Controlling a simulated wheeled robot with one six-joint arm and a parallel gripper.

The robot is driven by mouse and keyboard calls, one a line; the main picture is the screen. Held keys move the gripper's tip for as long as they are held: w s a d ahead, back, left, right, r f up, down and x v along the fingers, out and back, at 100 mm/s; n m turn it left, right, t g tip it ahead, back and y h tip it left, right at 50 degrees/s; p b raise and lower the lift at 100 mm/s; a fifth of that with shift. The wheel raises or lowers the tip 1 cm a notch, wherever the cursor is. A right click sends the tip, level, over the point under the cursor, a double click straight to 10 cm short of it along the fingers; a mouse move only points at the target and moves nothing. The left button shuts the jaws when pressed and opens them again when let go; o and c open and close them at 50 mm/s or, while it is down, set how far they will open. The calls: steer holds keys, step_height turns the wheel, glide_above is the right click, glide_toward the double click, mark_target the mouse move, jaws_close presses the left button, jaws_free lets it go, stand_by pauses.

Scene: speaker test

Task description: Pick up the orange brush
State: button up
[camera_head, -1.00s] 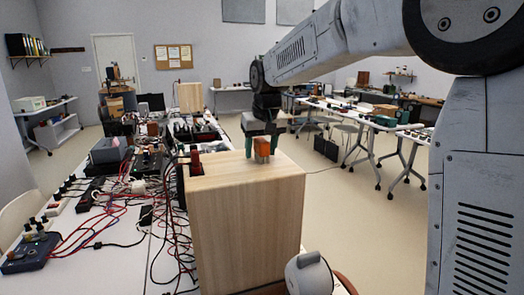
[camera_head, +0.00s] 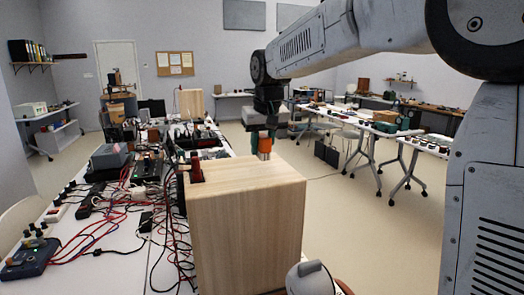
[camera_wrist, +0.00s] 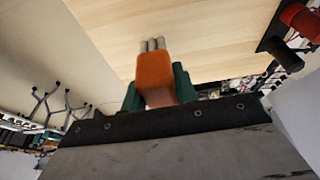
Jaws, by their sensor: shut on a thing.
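The orange brush (camera_head: 265,144) is in my gripper (camera_head: 260,150), just above the far part of the top of the wooden speaker box (camera_head: 247,225). In the wrist view, the orange brush (camera_wrist: 155,78) sits between the green fingers of my gripper (camera_wrist: 158,92), with pale tips pointing away from the gripper over the wood top. My gripper is shut on it. The lower end of the brush is small in the head view.
A red and black item (camera_head: 196,168) stands at the left edge of the box top. A table (camera_head: 110,262) with tangled cables and test devices lies to the left. Folding tables (camera_head: 375,128) stand at the back right. Open floor (camera_head: 370,240) lies to the right of the box.

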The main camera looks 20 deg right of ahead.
steer(key=s+a+r, duration=0.1)
steer(key=s+a, duration=0.2)
steer(key=s, duration=1.1)
steer(key=shift+a+r, duration=0.2)
steer(key=shift+a, duration=0.15)
